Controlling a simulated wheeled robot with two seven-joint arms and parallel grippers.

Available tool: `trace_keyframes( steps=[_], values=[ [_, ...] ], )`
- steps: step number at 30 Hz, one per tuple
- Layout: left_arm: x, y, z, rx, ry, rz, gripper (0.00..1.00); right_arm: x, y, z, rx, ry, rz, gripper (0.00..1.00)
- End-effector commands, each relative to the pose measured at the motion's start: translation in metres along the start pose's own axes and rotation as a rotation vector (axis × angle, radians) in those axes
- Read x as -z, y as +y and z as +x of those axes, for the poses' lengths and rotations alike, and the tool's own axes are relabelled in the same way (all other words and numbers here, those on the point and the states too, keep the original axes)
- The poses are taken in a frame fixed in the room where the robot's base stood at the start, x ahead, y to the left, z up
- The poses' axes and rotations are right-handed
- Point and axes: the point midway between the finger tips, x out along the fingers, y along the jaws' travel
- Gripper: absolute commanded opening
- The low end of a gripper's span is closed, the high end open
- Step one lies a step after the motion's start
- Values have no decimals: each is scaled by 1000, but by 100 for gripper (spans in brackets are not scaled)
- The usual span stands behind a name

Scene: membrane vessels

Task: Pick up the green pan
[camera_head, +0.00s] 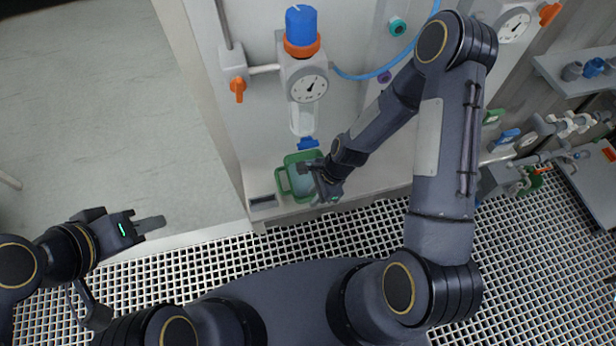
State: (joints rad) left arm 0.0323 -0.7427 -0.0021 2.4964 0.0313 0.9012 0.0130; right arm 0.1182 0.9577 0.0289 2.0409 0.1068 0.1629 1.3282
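The green pan (291,160) sits on the light ledge below the filter unit, with a loop-like handle at its left side. Its inside looks pale teal. My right gripper (317,183) is over the pan's right part and hides some of it. I cannot tell whether its fingers touch the pan or how far apart they are. My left gripper (150,224) is far to the left of the pan, away from it, over the edge of the grating and floor.
A filter unit with a blue cap (301,25) and a gauge (308,85) hangs just above the pan. An orange-handled valve (238,88) is at its left. A blue hose (375,72) runs at the right. Pipes and valves (520,150) crowd the far right. Open floor (90,110) lies left.

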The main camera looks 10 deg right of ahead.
Motion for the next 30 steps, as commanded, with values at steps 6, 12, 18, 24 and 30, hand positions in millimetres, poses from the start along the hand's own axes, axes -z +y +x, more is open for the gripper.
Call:
trace_keyframes(
  steps=[6,12,18,24,30],
  values=[
    [0,0,0,0,0,0,34,0,0,0,-1,0,0,0],
    [0,0,0,0,0,0,34,0,0,0,1,0,-2,0],
    [0,0,-1,0,0,0,34,0,0,-1,1,0,-2,0],
    [1,1,-2,0,1,0,34,-2,-1,-6,3,1,-4,0],
    [-2,-2,4,0,0,0,34,-12,-2,-29,7,1,-4,0]
  ],
)
